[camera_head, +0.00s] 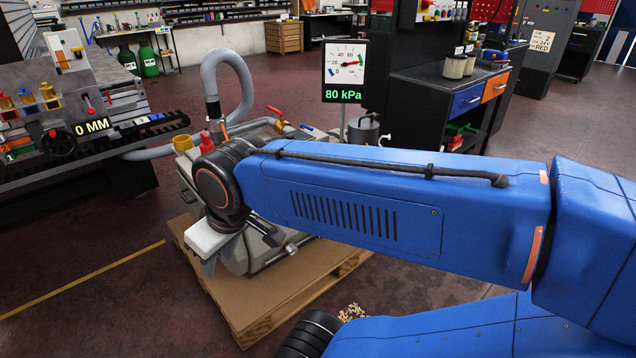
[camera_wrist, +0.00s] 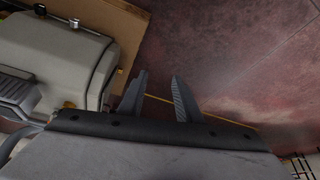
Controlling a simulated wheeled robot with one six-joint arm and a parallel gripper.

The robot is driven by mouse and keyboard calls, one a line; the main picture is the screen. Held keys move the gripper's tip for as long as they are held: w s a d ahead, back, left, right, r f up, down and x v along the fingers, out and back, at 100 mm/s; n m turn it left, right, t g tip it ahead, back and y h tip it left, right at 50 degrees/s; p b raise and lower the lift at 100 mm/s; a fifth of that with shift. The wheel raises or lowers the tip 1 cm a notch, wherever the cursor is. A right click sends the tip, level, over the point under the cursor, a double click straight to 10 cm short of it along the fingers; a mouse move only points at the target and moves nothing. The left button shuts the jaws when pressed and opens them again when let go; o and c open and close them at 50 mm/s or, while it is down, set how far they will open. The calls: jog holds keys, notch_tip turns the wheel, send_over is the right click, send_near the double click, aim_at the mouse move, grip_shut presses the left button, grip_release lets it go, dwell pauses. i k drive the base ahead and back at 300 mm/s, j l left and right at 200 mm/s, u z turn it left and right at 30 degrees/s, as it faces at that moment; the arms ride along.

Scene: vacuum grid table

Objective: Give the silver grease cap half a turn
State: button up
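The grey vacuum pump unit (camera_head: 262,262) sits on a pallet, largely hidden behind my arm. A small silver fitting (camera_head: 291,249) sticks out of its lower right side; it may be the grease cap, but I cannot tell for sure. In the head view my gripper (camera_head: 209,264) hangs at the pump's front left.
The wooden pallet (camera_head: 240,318) lies under the pump. A grey hose (camera_head: 240,75) rises behind it, and a gauge sign (camera_head: 344,72) reads 80 kPa. A machine bench (camera_head: 90,125) stands left. Floor is open at the front left.

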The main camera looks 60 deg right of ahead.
aim_at(292, 249)
jog(key=z, duration=1.3)
